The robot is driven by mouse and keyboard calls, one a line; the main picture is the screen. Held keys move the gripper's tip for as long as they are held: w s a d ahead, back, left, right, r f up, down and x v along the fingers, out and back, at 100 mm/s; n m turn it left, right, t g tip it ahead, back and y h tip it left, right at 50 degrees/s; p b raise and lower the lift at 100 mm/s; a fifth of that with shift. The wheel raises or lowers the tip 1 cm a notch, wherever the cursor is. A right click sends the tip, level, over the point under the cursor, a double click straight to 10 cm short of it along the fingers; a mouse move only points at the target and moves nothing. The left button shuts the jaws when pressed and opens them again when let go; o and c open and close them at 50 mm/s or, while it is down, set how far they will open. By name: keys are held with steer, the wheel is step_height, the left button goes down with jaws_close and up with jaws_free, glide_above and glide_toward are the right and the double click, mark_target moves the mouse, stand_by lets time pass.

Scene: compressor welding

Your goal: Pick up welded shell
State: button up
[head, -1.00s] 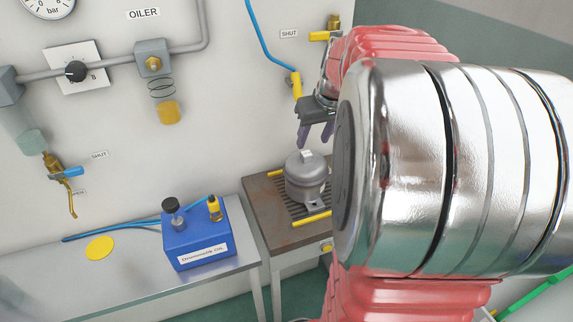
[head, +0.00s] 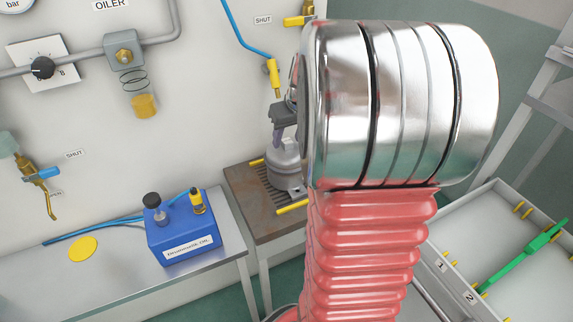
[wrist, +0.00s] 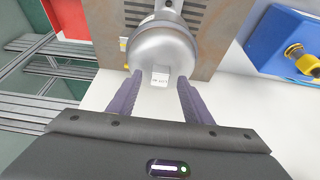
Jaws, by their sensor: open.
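The welded shell (head: 285,160) is a grey metal compressor body standing upright on the slatted top of a small brown welding table (head: 246,203). In the wrist view the shell (wrist: 163,50) shows its domed top with a small white labelled block on it. My gripper (wrist: 156,84) is open, with its two purple fingers on either side of the near part of the dome. I cannot tell whether the fingers touch it. In the head view my gripper (head: 281,138) is at the shell's top, and my arm hides part of both.
A blue oil box (head: 183,232) stands on the grey bench (head: 110,280) to the left. A tray with numbered slots (head: 470,265) and a green tool (head: 525,255) is at the right. The wall with pipes and valves rises close behind the shell.

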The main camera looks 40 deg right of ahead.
steer(key=shift+w+f, duration=0.2)
steer(key=shift+f, duration=0.25)
jaws_close()
stand_by(0.6)
stand_by(0.9)
